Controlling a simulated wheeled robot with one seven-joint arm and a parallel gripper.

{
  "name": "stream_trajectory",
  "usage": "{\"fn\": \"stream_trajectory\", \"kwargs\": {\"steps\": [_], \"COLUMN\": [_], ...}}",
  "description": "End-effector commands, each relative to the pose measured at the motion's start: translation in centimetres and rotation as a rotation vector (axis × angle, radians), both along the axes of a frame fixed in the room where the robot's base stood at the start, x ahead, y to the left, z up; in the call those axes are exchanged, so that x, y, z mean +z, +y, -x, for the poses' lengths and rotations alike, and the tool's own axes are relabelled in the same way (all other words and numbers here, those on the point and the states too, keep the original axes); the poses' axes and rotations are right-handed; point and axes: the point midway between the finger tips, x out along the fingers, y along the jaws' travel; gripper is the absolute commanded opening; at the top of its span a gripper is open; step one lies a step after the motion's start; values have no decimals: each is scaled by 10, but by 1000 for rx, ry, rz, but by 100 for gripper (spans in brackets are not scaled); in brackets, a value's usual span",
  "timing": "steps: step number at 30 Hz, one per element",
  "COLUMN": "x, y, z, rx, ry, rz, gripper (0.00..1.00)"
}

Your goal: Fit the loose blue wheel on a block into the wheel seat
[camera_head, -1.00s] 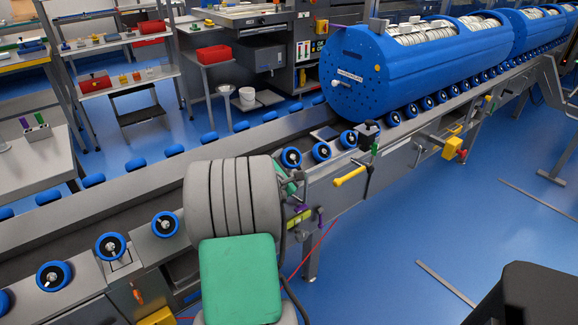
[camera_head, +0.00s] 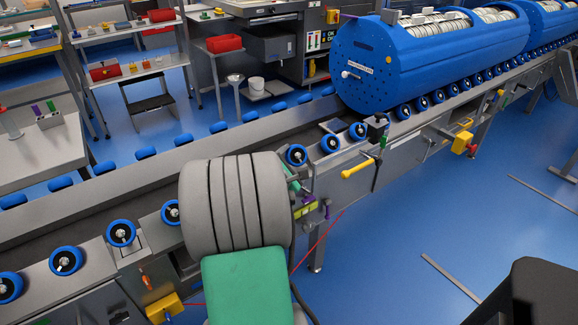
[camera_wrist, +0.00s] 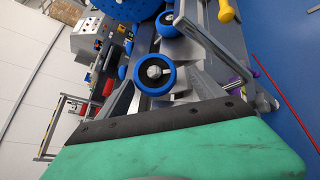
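Blue-rimmed wheels with dark centres stand in a row along the rail. In the head view, one wheel (camera_head: 121,233) sits on a small raised grey block, and another (camera_head: 171,213) is partly covered by my arm. More wheels, such as this one (camera_head: 296,155), show right of my arm. I cannot tell which wheel is the loose one, and I cannot make out the wheel seat. My grey and green arm hides part of the row. The wrist view shows a wheel (camera_wrist: 154,73) just beyond a green, dark-edged part of mine.
A large blue tub (camera_head: 400,65) stands on the wheels at the back right. A yellow handle (camera_head: 359,167) and a dark block (camera_head: 377,127) are on the rail's near side. Shelves with red bins (camera_head: 217,44) stand behind. The blue floor at right is mostly clear.

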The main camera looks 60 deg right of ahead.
Motion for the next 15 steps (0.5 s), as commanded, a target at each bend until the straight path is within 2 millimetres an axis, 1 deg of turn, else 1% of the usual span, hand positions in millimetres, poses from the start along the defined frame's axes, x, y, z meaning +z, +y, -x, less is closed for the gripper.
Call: {"fn": "stream_trajectory", "kwargs": {"steps": [1,3,7,10,15], "x": [7,12,19,21,21], "y": [13,30,54,64,66], "z": [1,3,7,10,11], "rx": [4,6,4,3,0], "ry": [-1,-1,-1,-1,-2], "rz": [3,1,3,3,3], "gripper": [78,78,78,78,78]}}
